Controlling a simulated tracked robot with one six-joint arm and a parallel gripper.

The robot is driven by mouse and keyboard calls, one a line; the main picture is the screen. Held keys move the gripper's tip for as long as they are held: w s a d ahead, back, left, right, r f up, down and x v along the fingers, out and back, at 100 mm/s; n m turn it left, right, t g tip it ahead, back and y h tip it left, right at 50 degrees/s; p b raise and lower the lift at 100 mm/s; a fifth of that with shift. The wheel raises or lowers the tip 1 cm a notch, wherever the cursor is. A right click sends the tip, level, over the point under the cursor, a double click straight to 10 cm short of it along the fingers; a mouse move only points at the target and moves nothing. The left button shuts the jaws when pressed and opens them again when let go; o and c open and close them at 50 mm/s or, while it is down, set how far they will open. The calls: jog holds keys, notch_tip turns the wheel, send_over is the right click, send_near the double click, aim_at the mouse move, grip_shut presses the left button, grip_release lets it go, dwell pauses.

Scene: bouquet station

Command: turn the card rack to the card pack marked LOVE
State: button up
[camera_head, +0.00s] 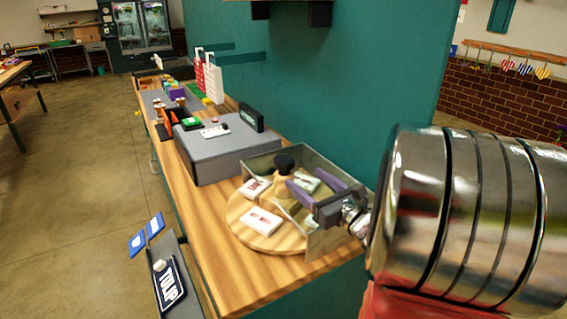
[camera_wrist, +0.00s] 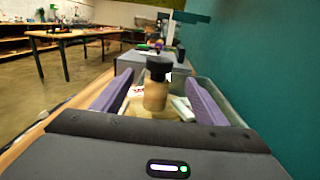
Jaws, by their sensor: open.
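The card rack (camera_head: 240,224) is a round wooden turntable on the counter, with a wooden post and a black knob (camera_head: 284,162) at its middle. White card packs lie on it: one at the front (camera_head: 262,221), one at the left (camera_head: 255,187) and one at the back (camera_head: 306,181). Their markings are too small to read. My gripper (camera_head: 296,186) is open over the rack, reaching in from the right. In the wrist view the post (camera_wrist: 155,96) and black knob (camera_wrist: 159,68) stand between and beyond the purple fingers; I cannot tell whether they touch.
Clear or grey panels (camera_head: 325,232) stand around the rack's back and right side. A grey box (camera_head: 215,150) with a small screen is behind it on the counter (camera_head: 235,280). A teal wall (camera_head: 345,90) runs along the right. The counter's front is bare.

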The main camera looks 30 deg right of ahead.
aim_at(284, 162)
jog(key=w, duration=1.2)
jog(key=shift+s, duration=0.1)
jog(key=shift+c, duration=0.7)
jog(key=c, duration=1.4)
jog(key=shift+d, duration=0.1)
